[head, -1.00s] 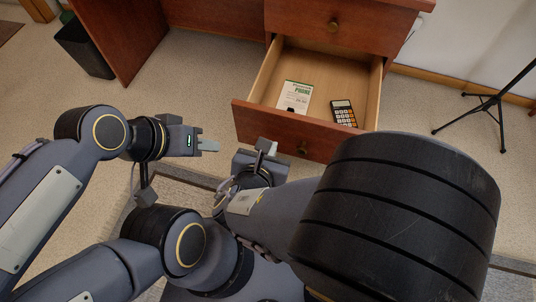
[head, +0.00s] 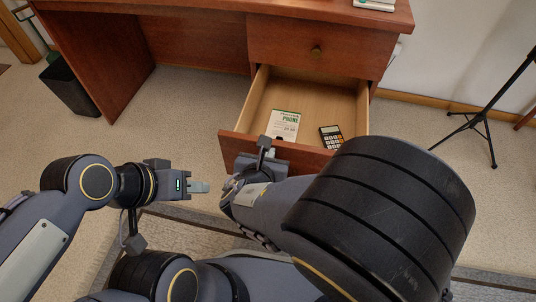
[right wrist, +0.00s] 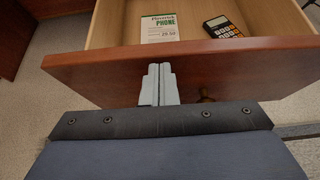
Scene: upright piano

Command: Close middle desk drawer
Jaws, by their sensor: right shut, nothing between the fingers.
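The middle desk drawer (head: 233,147) is pulled out below a closed upper drawer of the wooden desk. Its front panel also shows in the right wrist view (right wrist: 100,72), with a knob (right wrist: 205,94) right of my gripper. My right gripper (head: 264,146) is at the left part of the drawer front. In the right wrist view its fingers (right wrist: 159,80) are together and empty, pointing at the front panel; I cannot tell whether they touch it. My left gripper (head: 200,187) is off to the left over the floor, away from the drawer; its finger gap is unclear.
A phone booklet (head: 284,125) and a calculator (head: 331,137) lie in the drawer. The closed upper drawer (head: 317,45) is above. A black bin (head: 70,88) stands at the left, a black tripod stand (head: 480,124) at the right. A rug (head: 190,226) lies below my arms.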

